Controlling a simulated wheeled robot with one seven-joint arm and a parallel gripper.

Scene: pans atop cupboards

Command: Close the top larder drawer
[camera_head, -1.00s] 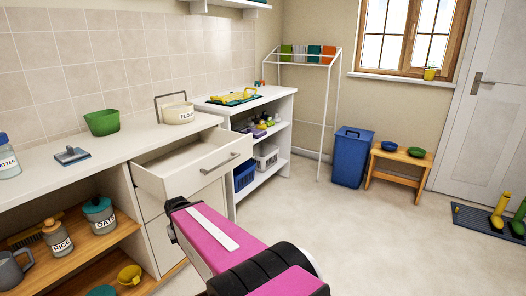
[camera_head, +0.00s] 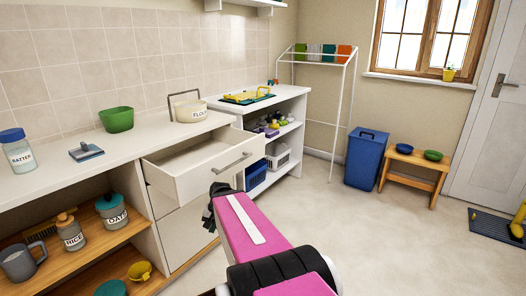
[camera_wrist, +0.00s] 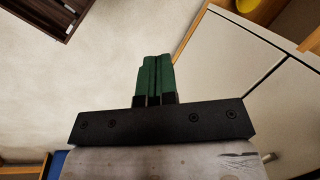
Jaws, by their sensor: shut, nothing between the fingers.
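The top larder drawer (camera_head: 190,179) is white with a grey bar handle (camera_head: 232,163). In the head view it stands pulled out from under the worktop, and its inside looks empty. My gripper (camera_head: 217,190) is just below and in front of the drawer's front panel; my pink arm hides part of it. In the wrist view my gripper (camera_wrist: 155,58) shows green fingers pressed together with nothing between them. White cupboard fronts (camera_wrist: 240,60) lie to its right there. I cannot tell whether the gripper touches the drawer.
Open shelves with jars (camera_head: 114,212) stand left of the drawers. A white shelf unit (camera_head: 290,117) stands beyond them on the right. A flour tin (camera_head: 190,112) and a green tub (camera_head: 117,119) sit on the worktop (camera_head: 60,180).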

